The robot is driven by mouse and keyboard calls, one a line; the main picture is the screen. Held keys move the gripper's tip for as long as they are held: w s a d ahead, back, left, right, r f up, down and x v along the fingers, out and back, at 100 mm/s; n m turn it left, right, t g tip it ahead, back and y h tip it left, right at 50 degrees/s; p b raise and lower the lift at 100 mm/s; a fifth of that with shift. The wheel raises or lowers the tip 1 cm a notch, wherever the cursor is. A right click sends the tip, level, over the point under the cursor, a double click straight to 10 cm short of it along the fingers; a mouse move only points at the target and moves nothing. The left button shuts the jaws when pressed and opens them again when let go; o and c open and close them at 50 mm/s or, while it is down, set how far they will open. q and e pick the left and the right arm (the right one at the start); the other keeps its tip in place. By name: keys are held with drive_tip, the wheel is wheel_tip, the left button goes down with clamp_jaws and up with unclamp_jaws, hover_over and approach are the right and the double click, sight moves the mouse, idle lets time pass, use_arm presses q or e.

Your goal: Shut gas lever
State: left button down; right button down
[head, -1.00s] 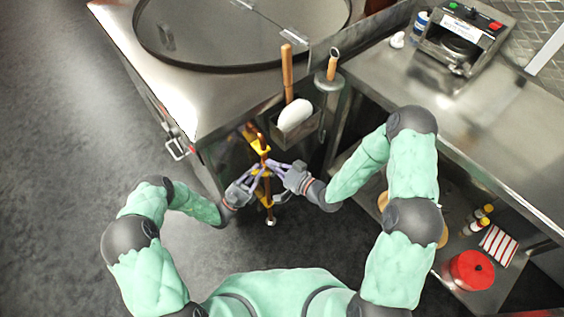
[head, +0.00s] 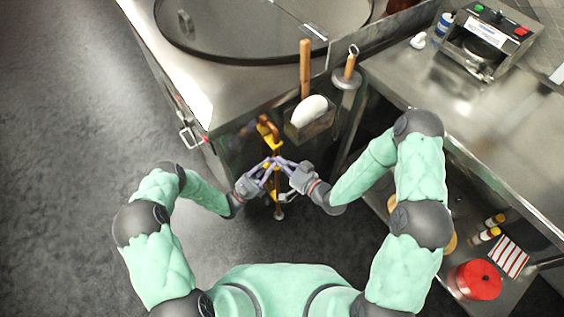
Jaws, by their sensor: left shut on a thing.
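A brass-coloured gas pipe (head: 278,188) stands upright in front of the steel tandoor cabinet, with yellow fittings (head: 268,131) higher up. The yellow gas lever (head: 269,169) shows only in small parts between my fingers. My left gripper (head: 268,164) comes in from the left and is shut on the lever. My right gripper (head: 282,163) comes in from the right, its fingertips close to the left ones at the pipe. Its fingers overlap the pipe and the other fingers, so I cannot tell how far they are closed.
The tandoor (head: 250,77) has a large round lid. A holder (head: 303,128) with a white pad and wooden handle hangs just above my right gripper. A steel counter (head: 430,85) runs along the right, with bottles and a red pot (head: 478,280) below. Floor at left is clear.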

use_arm(q)
drive_tip(key=shift+d, duration=0.2)
use_arm(e)
drive_tip(key=shift+s+a+f+g, duration=0.3)
drive_tip(key=shift+s+a+f, duration=0.2)
drive_tip(key=shift+s, duration=0.2)
use_arm(q)
drive_tip(key=c, duration=1.5)
unclamp_jaws()
drive_tip(key=shift+r, duration=0.1)
use_arm(e)
drive_tip(key=shift+a, duration=0.1)
use_arm(q)
drive_tip(key=o, duration=0.4)
drive_tip(key=shift+w+a, duration=0.1)
drive_tip(key=shift+a, duration=0.1)
drive_tip(key=shift+c, duration=0.2)
use_arm(e)
drive_tip(key=shift+a, duration=0.2)
drive_tip(key=shift+d, duration=0.1)
use_arm(q)
drive_tip(key=shift+a, duration=0.1)
